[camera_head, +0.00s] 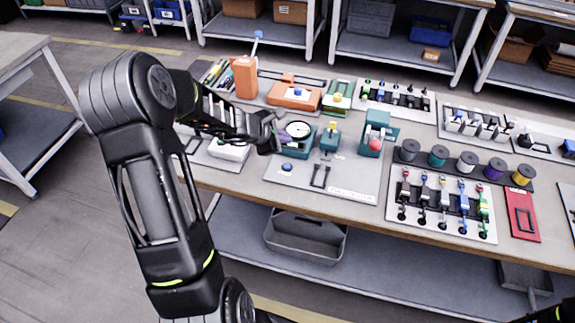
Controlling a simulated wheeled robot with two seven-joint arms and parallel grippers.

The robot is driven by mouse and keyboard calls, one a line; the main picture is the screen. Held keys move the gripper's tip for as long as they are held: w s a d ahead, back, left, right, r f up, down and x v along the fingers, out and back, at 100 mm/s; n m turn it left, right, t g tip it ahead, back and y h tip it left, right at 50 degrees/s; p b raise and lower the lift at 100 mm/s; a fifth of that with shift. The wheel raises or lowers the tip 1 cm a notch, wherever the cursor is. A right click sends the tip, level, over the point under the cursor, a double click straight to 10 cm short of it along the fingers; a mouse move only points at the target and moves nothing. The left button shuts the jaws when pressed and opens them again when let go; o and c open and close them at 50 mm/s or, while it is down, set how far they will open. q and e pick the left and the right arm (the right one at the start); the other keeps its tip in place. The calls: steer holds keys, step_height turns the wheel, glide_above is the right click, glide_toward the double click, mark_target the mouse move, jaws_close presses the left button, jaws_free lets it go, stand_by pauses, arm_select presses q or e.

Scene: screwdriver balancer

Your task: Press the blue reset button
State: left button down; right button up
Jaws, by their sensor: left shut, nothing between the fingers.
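A small round blue button (287,167) sits on the light grey board (340,182) near the table's front edge, below a white-faced dial gauge (298,130). Another blue knob (298,91) is on an orange fixture farther back. My left gripper (279,136) is shut and empty. In the picture it is just left of the dial, above and slightly left of the button on the board, apart from it. My forearm partly covers the left end of the table. My right gripper is not in view.
An orange stand with a blue-tipped lever (245,76) is behind my left gripper. Spools (467,161) and colored screwdrivers (443,199) fill the right side. A grey bin (306,240) sits below.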

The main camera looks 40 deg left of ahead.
arm_select(q)
steer(key=b, duration=0.7)
glide_above(285, 168)
step_height(285, 168, down, 8)
steer(key=shift+a, duration=0.1)
steer(key=shift+f+b, duration=0.4)
steer(key=shift+b, duration=0.2)
stand_by(1.2)
steer(key=shift+f+b, duration=0.35)
steer(key=shift+b, duration=0.2)
steer(key=shift+f+b, duration=0.45)
steer(key=shift+b, duration=0.05)
stand_by(0.5)
steer(key=shift+r, duration=0.1)
steer(key=shift+r+p, duration=0.65)
steer(key=shift+r, duration=0.1)
steer(key=shift+r+p, duration=2.15)
steer(key=shift+r, duration=0.35)
